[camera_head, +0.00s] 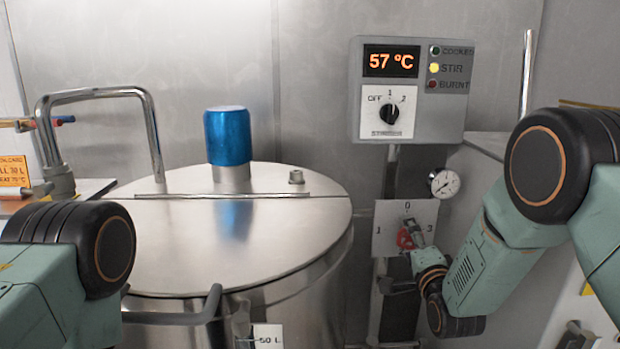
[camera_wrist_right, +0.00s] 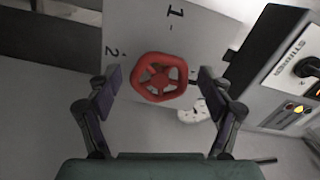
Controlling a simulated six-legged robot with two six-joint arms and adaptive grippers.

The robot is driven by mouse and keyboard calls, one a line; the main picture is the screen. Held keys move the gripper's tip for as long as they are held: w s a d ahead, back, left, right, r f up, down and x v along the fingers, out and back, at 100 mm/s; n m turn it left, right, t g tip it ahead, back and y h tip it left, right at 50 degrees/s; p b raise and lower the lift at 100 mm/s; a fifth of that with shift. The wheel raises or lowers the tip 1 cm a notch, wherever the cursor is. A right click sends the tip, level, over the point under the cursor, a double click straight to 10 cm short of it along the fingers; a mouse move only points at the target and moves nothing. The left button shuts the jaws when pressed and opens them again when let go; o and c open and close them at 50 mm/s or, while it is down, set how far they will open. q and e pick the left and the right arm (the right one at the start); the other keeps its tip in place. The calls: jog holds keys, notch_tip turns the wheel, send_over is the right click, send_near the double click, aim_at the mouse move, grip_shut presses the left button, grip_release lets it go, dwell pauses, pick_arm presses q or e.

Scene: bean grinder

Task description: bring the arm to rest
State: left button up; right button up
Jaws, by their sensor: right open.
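My right arm (camera_head: 480,265) comes in from the right in the head view. Its gripper (camera_head: 415,232) is in front of the plate (camera_head: 383,243) with the red handwheel (camera_head: 403,239). In the right wrist view the gripper (camera_wrist_right: 160,80) is open, its two fingers standing well apart. The red handwheel (camera_wrist_right: 160,91) shows between them, with clear gaps on both sides, and nothing is held. My left arm (camera_head: 70,265) shows at the lower left of the head view, its gripper out of view.
A large steel kettle (camera_head: 190,265) with a blue-capped lid (camera_head: 228,138) fills the middle left. A control box (camera_head: 425,100) reads 57 ºC, its STIR lamp yellow. A round gauge (camera_head: 445,183) sits just above the right arm. A bent steel pipe (camera_head: 155,135) stands at left.

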jog(key=shift+w, duration=0.6)
